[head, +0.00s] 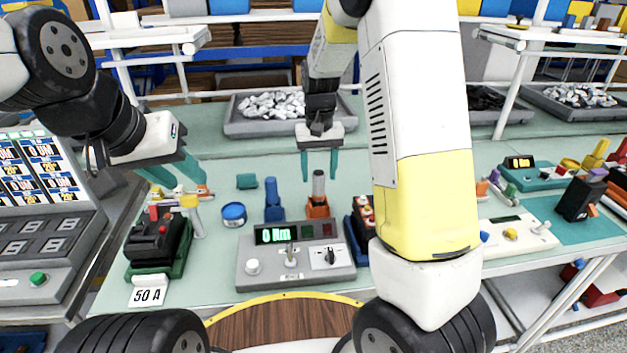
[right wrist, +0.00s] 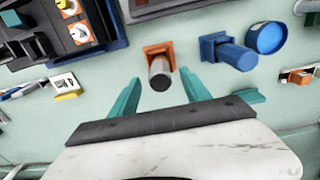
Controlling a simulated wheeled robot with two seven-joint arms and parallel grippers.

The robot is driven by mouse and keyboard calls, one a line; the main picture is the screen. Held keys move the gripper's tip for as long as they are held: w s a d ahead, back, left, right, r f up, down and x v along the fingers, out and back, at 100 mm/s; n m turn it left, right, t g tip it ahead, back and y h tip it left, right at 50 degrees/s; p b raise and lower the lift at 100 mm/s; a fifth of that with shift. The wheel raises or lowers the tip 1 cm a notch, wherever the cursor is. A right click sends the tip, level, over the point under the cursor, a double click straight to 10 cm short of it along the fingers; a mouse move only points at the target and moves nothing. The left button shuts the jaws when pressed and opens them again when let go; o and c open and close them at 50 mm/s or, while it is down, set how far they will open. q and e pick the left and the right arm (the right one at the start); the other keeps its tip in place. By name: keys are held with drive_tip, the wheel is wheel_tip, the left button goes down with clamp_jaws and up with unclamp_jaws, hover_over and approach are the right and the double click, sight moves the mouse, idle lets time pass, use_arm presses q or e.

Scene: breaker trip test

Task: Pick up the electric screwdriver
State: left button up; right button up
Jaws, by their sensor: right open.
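A grey, dark-tipped cylindrical handle (head: 318,184) stands upright in an orange holder (head: 317,209) behind the grey tester; I take it for the electric screwdriver. My right gripper (head: 319,170) points down over it, open, its teal fingers on either side of the handle's top. In the right wrist view the handle (right wrist: 160,76) shows end-on just beyond the gap between the open fingers (right wrist: 160,92), with the orange holder (right wrist: 158,53) behind it. I see no clear contact. My left gripper (head: 185,180) is open and empty at the left, over the bench.
A blue holder with a blue handle (head: 273,200) stands just left of the orange one. A round blue tin (head: 233,214) sits further left. The tester (head: 295,262) with a green display lies in front. A dark breaker unit (head: 156,240) stands left, by a "50 A" card (head: 148,295).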

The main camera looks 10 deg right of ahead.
sight(318, 185)
wheel_tip(318, 185, down, 5)
drive_tip(key=shift+s+r, duration=0.1)
clamp_jaws()
idle(0.3)
